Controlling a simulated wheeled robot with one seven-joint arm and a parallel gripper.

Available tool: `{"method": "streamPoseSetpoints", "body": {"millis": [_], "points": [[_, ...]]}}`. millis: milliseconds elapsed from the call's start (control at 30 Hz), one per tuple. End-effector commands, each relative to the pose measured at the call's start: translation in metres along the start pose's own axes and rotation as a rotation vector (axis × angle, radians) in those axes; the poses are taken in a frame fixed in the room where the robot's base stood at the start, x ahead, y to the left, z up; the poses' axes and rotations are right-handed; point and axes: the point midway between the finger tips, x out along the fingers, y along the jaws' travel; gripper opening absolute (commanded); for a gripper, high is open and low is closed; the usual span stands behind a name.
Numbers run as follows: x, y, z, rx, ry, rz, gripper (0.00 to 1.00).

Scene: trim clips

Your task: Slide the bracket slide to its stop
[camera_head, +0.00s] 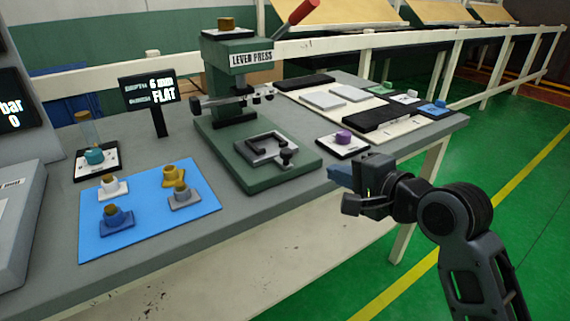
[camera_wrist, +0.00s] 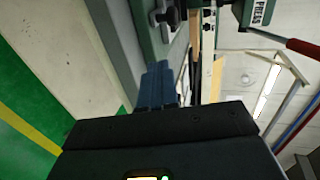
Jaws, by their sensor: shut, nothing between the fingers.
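The green lever press (camera_head: 237,70) stands on the grey bench. A dark horizontal bracket with knobs (camera_head: 232,100) crosses its column. On its base is a light grey fixture (camera_head: 262,148) with a dark U-shaped piece and a black knob (camera_head: 286,157) at its near right corner. I cannot tell for certain which of these is the bracket slide. My gripper (camera_head: 340,176) is right of the press base, apart from it, at the bench's front edge. Its blue fingers (camera_wrist: 158,88) are together and empty in the wrist view. A dark knob (camera_wrist: 168,17) shows beyond them.
A blue mat (camera_head: 150,235) with several knobbed pieces lies at left. A white tile with a purple knob (camera_head: 343,138) lies behind my gripper. Trays and a dark block (camera_head: 380,117) lie at the right. The press's red lever (camera_head: 298,15) rises above. A sign (camera_head: 150,89) stands left.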

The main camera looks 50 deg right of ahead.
Motion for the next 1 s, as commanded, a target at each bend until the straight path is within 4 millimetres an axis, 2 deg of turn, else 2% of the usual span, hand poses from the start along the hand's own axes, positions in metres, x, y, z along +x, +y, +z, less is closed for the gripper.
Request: {"method": "streamPoseSetpoints", "body": {"millis": [167,633,700,900,1000], "points": [[0.014,-0.001,0.000,0.008,-0.002,0.000,0.00],[0.102,-0.001,0.000,0.006,-0.001,0.000,0.00],[0.113,-0.006,0.000,0.006,-0.001,-0.001,0.00],[0.133,-0.011,0.000,0.005,0.000,0.000,0.00],[0.137,-0.012,0.000,0.005,0.000,0.000,0.00]]}}
